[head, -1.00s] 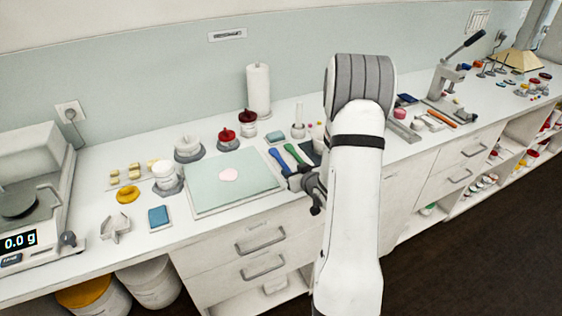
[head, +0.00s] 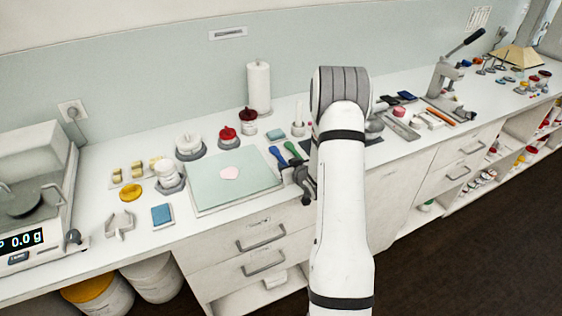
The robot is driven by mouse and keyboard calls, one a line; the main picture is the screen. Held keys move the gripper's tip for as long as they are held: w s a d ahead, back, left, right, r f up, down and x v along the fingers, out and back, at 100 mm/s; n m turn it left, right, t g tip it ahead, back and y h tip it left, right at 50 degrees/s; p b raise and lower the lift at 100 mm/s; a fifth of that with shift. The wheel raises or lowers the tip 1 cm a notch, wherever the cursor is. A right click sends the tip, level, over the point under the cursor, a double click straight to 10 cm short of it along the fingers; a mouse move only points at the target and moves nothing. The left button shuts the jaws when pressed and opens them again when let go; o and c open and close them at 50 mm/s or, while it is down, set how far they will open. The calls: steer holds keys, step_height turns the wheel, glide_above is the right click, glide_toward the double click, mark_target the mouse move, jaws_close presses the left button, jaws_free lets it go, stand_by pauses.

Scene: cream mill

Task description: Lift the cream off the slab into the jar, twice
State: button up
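A pale green slab (head: 214,195) lies on the counter with a small pink patch of cream (head: 230,173) near its middle. A white jar (head: 165,171) stands in a grey holder left of the slab. A blue-handled tool (head: 278,157) and a green-handled tool (head: 293,150) lie just right of the slab. My gripper (head: 301,181) is low by the slab's right side, near the handles' front ends. My arm partly covers it, and its fingers are too small and dark to tell if they are open or hold anything.
A yellow lid (head: 131,191), a blue pad (head: 162,215) and a balance (head: 24,205) reading 0.0 g are at the left. Red-topped containers (head: 228,135) and a paper roll (head: 259,88) stand behind the slab. A press (head: 444,78) stands far right.

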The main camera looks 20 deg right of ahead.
jaws_close()
steer(key=shift+r, duration=0.1)
